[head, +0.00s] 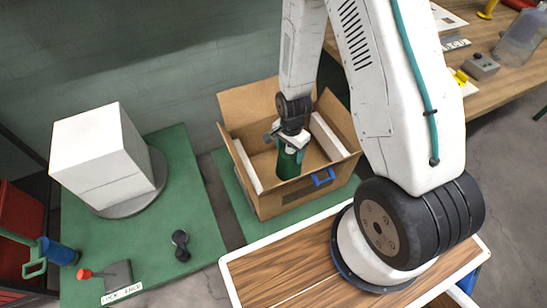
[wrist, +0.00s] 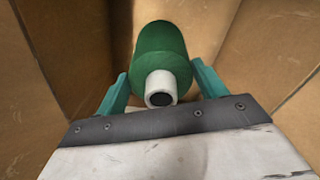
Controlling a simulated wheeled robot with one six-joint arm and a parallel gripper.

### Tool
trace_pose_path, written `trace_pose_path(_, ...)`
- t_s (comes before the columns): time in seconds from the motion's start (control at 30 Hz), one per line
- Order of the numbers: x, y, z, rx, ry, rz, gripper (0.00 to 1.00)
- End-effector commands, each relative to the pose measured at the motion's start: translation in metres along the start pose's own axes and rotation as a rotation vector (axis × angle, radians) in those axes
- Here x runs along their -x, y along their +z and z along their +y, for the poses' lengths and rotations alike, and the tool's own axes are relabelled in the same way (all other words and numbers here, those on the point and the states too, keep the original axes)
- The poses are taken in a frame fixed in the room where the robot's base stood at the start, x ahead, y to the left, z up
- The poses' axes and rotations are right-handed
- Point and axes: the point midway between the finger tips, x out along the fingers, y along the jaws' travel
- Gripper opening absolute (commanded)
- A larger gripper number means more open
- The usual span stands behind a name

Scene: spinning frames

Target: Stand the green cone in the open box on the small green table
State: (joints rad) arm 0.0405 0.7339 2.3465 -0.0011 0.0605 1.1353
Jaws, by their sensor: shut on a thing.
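The green cone (head: 288,163) is inside the open cardboard box (head: 270,204), seen in the head view. In the wrist view the cone (wrist: 160,52) shows its green body and a white hollow tip (wrist: 160,88) towards the camera. My gripper (head: 290,148) reaches down into the box from above and is shut on the cone; its teal fingers (wrist: 158,88) lie on either side near the white tip. The box stands on the small green table (head: 230,192) with its flaps spread. The cone's base is hidden, so I cannot tell whether it touches the box floor.
A wooden workbench (head: 500,75) stands at right.

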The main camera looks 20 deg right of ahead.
Motion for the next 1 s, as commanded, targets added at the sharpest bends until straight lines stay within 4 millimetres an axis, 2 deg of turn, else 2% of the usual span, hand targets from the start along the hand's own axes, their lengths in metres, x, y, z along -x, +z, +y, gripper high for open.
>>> trace_pose_path(0.03,-0.001,0.011,-0.009,0.009,0.0,0.0,0.09)
trace_pose_path(0.2,-0.004,0.032,-0.028,0.004,0.0,0.0,0.09)
trace_pose_path(0.5,-0.007,0.046,-0.041,0.001,0.001,0.0,0.09)
trace_pose_path(0.73,-0.039,0.044,-0.039,-0.003,0.003,-0.001,0.09)
trace_pose_path(1.0,-0.041,0.043,-0.04,-0.003,0.001,0.0,0.09)
